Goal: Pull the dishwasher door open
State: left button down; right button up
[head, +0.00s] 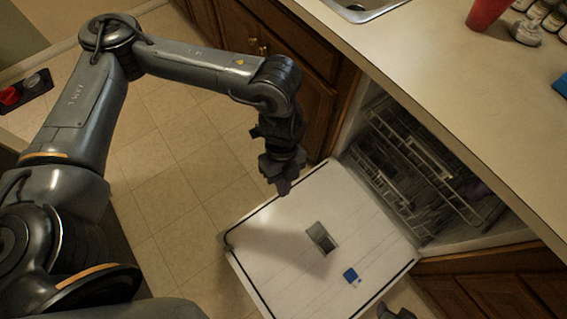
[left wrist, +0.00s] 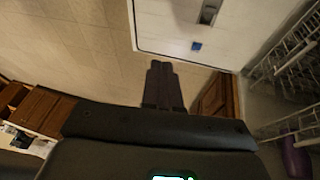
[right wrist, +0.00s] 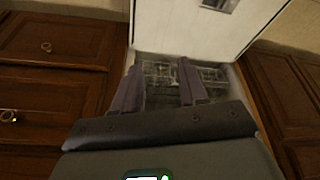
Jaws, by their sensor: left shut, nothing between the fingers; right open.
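The dishwasher door (head: 285,225) is folded down and open, its white inner face up. A grey detergent compartment (head: 321,237) and a small blue patch (head: 351,276) show on it. My left gripper (head: 283,187) is shut and empty over the door's far side in the head view. In the left wrist view its fingertips (left wrist: 163,66) show near the edge of the door (left wrist: 170,25). My right gripper (right wrist: 158,72) is open and empty; the door (right wrist: 180,30) shows beyond it. In the head view only a bit of it (head: 395,312) shows at the bottom edge.
Wire racks (head: 410,165) show inside the dishwasher, with something purple (left wrist: 295,155) among them. Wooden cabinets (head: 285,75) flank it. The counter (head: 450,75) above holds a red cup (head: 487,12) and a sink (head: 365,8). The tiled floor (head: 165,175) is clear left of the door.

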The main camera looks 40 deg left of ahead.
pick_arm(q)
jog(key=shift+s+a+f, duration=0.15)
jog(key=shift+s+f, duration=0.25)
jog(key=shift+s, duration=0.15)
jog(key=shift+s+a+f, duration=0.1)
jog(key=shift+s+f, duration=0.25)
jog(key=shift+s, duration=0.2)
pick_arm(e)
jog(key=shift+s+r, duration=0.1)
jog(key=shift+s, duration=0.5)
pick_arm(q)
jog(key=shift+w, duration=0.1)
jog(key=shift+r, duration=0.1)
